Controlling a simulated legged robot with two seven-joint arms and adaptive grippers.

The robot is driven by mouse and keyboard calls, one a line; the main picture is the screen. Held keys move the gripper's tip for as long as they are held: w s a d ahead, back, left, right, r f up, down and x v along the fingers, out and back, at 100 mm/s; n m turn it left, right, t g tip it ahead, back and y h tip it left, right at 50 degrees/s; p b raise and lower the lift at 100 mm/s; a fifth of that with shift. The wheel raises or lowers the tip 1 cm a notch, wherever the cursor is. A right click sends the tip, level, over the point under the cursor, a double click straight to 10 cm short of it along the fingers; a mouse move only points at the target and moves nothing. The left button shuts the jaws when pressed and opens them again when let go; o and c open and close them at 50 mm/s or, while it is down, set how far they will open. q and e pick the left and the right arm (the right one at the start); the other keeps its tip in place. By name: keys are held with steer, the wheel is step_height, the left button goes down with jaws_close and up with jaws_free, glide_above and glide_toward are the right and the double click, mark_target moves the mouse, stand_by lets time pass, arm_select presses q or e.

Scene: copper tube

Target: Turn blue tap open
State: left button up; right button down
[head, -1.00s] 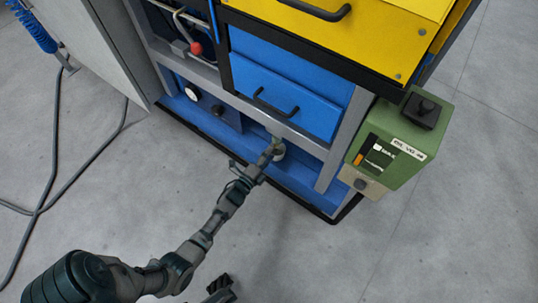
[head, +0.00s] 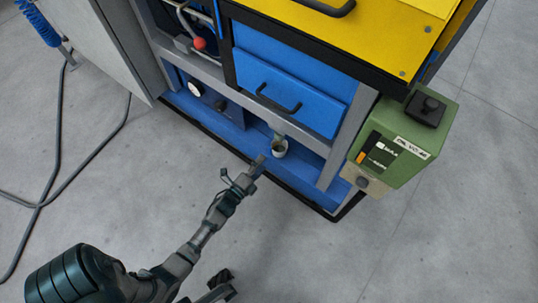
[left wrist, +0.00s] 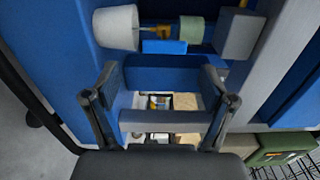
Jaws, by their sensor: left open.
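The blue tap handle (left wrist: 165,47) shows in the left wrist view as a small flat blue piece below a yellow fitting (left wrist: 163,31). In the head view I cannot make the handle out. My left gripper (head: 260,160) is open, in front of the lower blue bay of the cabinet. In the left wrist view the left gripper (left wrist: 162,82) has its fingers wide apart, with nothing between them. The tap handle lies beyond the fingertips, apart from them. A dark part at the bottom of the head view may be my right gripper (head: 220,284); its fingers are unclear.
A whitish cup (left wrist: 116,27) stands left of the fitting, with a green cylinder (left wrist: 192,29) and a grey block (left wrist: 240,33) to the right. A blue drawer (head: 285,90) hangs above the bay. A green box (head: 397,140) juts out at right. The floor in front is clear.

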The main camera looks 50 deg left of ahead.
arm_select(q)
steer(key=v, duration=0.5)
steer(key=shift+s+d+f, duration=0.1)
steer(key=shift+s+d, duration=0.1)
steer(key=shift+s, duration=0.15)
